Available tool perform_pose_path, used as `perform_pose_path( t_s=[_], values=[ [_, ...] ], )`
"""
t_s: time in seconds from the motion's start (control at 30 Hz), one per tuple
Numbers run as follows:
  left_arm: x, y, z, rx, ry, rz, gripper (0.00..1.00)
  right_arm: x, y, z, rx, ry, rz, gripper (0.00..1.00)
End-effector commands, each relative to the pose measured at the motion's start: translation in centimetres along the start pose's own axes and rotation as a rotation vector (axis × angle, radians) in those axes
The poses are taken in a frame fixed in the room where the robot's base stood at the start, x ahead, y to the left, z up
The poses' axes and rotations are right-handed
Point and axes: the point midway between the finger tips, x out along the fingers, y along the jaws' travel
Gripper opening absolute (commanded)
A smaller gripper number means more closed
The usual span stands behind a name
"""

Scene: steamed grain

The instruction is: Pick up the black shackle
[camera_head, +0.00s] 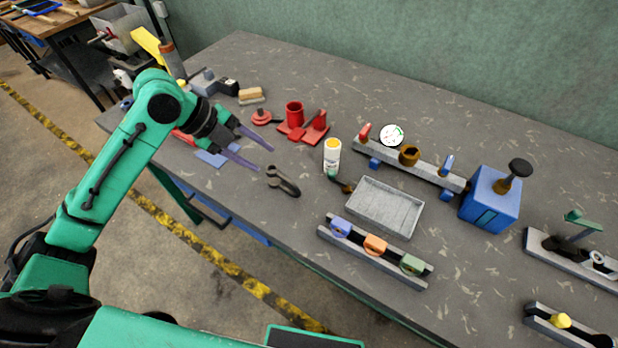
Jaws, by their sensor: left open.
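The black shackle (284,181) lies on the grey workbench, near its front edge, left of the middle of the camera_head view. It looks like a dark U-shaped piece with nothing touching it. My left gripper (265,158) is open and empty, just up and to the left of the shackle, with its two purple-grey fingers pointing right toward it. The fingers are apart from the shackle. My right gripper is not in view.
A white bottle (332,156) and a grey tray (372,211) are right of the shackle. Red parts (314,127) stand behind it. A rail with coloured pieces (347,241) lies in front of the tray. The bench (300,222) is bare around the shackle.

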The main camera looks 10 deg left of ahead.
Motion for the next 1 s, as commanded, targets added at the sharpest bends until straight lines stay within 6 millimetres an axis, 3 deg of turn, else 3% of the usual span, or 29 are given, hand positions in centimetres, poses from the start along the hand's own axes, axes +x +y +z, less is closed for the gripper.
perform_pose_path(
  t_s=[0.27, 0.37, 0.6, 0.83, 0.87, 0.9, 1.0],
  values=[
    [6.5, -0.1, -0.1, -0.005, 0.003, 0.0, 0.51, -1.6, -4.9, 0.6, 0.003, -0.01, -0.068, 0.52],
    [7.7, -0.1, -0.1, -0.006, 0.002, 0.001, 0.51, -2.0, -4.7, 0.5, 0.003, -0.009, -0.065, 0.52],
    [12.0, 0.1, 0.1, -0.007, 0.002, 0.0, 0.51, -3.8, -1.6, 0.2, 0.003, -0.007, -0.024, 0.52],
    [12.7, 0.3, 0.3, -0.005, -0.001, 0.0, 0.51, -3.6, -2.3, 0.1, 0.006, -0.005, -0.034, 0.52],
    [12.7, 0.3, 0.3, -0.005, -0.001, 0.0, 0.47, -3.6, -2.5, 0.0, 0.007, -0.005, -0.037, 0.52],
    [12.7, 0.3, 0.3, -0.005, -0.001, 0.0, 0.32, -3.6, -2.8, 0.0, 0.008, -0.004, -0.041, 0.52],
    [12.7, 0.3, 0.3, -0.005, -0.001, 0.0, 0.0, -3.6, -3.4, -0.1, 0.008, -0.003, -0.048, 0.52]
  ],
)
